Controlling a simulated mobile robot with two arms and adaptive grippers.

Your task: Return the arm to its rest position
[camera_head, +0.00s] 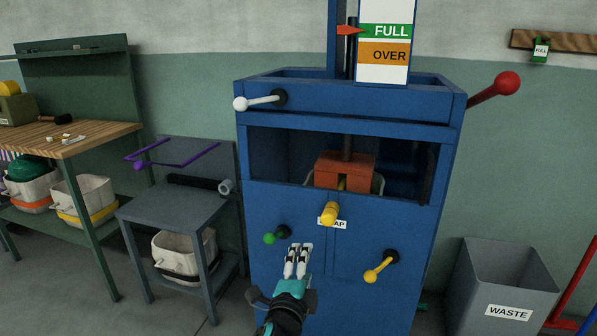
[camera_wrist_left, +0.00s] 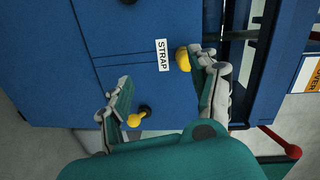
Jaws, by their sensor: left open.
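My left gripper (camera_head: 299,252) is in front of the lower panel of a blue press cabinet (camera_head: 290,215). Its two fingers are apart with nothing between them. The left wrist view also shows the gripper (camera_wrist_left: 160,68) open, with the yellow strap knob (camera_wrist_left: 183,58) beside one fingertip; I cannot tell whether they touch. In the head view the yellow strap knob (camera_head: 329,213) is above and right of the gripper and partly covers its label. My right gripper is in neither view.
A green-knobbed lever (camera_head: 271,237) is just left of the gripper, and a yellow-handled lever (camera_head: 373,275) is to its right. A red-knobbed lever (camera_head: 507,84) sticks out at the upper right. A grey table (camera_head: 175,207) stands left, a waste bin (camera_head: 500,285) right.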

